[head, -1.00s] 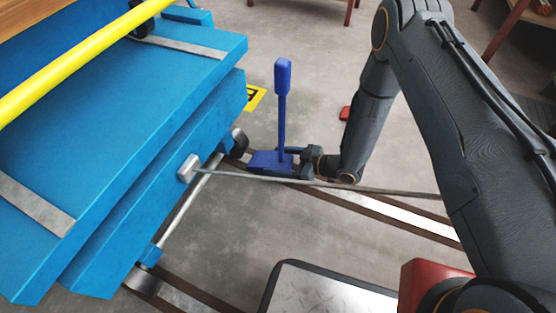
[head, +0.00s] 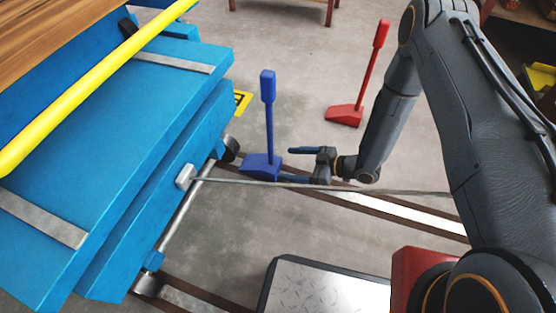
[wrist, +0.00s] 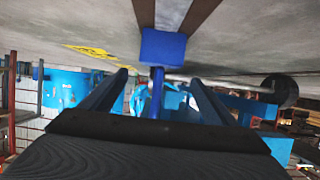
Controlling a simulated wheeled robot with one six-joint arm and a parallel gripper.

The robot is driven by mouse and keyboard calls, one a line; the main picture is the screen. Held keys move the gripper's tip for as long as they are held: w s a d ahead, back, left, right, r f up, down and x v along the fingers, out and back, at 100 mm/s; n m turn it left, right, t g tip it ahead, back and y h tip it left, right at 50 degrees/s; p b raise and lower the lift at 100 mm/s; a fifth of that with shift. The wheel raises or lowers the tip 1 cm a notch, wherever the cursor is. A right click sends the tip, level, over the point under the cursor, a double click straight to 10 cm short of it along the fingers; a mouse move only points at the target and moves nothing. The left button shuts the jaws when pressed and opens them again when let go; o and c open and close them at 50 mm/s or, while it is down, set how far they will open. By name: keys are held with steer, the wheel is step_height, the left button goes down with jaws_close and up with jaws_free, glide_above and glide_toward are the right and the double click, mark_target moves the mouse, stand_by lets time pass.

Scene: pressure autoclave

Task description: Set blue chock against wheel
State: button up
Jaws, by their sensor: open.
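The blue chock (head: 261,165) stands on the far rail with its handle upright, just right of the blue cart's dark wheel (head: 232,147). Whether it touches the wheel cannot be told. My gripper (head: 294,165) is open to the right of the chock, its fingers apart and clear of the handle. In the wrist view, which shows the floor at the top, the chock (wrist: 163,46) is ahead, with its handle running down between my open fingers (wrist: 158,82).
The blue cart (head: 150,100) with a yellow bar (head: 100,85) fills the left. A thin cable (head: 400,191) runs from it across the rails. A red chock (head: 345,115) stands behind on the floor. A metal-topped platform (head: 325,290) is at the front.

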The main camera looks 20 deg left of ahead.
steer(key=w+r+m+t+h, duration=0.1)
steer(key=w+r+t+h, duration=0.2)
steer(key=w+r+h, duration=0.55)
step_height(320, 180, up, 19)
steer(key=d+m+t+h, duration=0.1)
steer(key=d+m, duration=0.1)
steer(key=m, duration=0.1)
steer(key=s+d+r+m+g+h, duration=0.1)
steer(key=s+r, duration=0.4)
steer(key=s, duration=0.6)
steer(key=s+d+r+m+g, duration=0.2)
steer(key=s+r, duration=0.4)
steer(key=s, duration=0.5)
steer(key=s+d+r+m+g+h, duration=0.1)
steer(key=s+d+r+m+g, duration=0.1)
steer(key=s+r, duration=0.4)
steer(key=s+d, duration=0.1)
steer(key=s, duration=0.3)
steer(key=shift+s+r+h+p, duration=0.15)
steer(key=shift+s+h+p, duration=0.15)
steer(key=shift+s+h, duration=0.1)
steer(key=shift+d+r+m+y+p, duration=0.1)
steer(key=shift+r+m+y+p, duration=0.35)
steer(key=shift+r+p, duration=1.5)
